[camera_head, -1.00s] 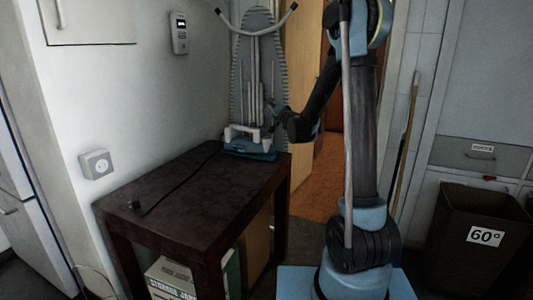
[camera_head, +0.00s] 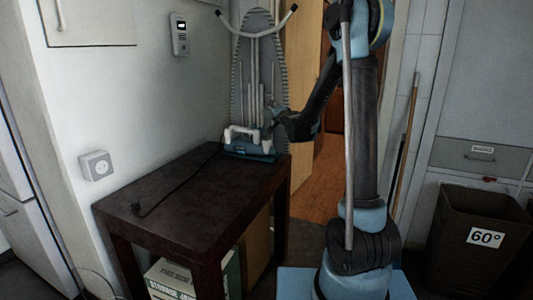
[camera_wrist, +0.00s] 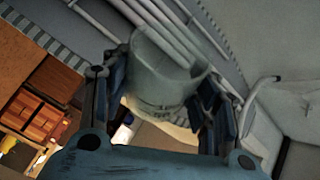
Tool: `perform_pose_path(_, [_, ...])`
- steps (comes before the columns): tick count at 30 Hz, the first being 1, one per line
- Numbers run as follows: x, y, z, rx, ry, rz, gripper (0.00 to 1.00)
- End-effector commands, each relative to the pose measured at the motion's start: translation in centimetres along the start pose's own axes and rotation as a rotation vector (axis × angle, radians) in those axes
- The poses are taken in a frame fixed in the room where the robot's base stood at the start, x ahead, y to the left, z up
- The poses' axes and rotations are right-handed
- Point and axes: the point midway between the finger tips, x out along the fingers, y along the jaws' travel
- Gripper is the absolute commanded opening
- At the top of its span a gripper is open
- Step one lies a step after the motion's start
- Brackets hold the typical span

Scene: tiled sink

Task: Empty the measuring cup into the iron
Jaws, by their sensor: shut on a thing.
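The measuring cup (camera_wrist: 165,80) is a grey, see-through cup held between the two fingers of my gripper (camera_wrist: 162,98) in the wrist view. Its contents cannot be made out. The iron (camera_head: 250,150), white and blue, stands at the far right end of the dark table in the head view. My gripper (camera_head: 277,124) is just right of and above the iron, close to it. The cup is too small and dark to make out clearly in the head view. Whether the cup touches the iron cannot be told.
The dark table (camera_head: 185,190) is mostly bare except for the iron's black cord (camera_head: 180,182). An ironing board (camera_head: 258,70) leans upright behind the iron. The wall with an outlet (camera_head: 96,165) is at left. A dark bin (camera_head: 480,240) stands at right.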

Motion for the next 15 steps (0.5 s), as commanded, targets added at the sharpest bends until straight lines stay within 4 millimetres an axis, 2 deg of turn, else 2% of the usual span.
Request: perform_pose_path(15, [0.16,0.38,-0.12,0.076,-0.017,0.034,0.26])
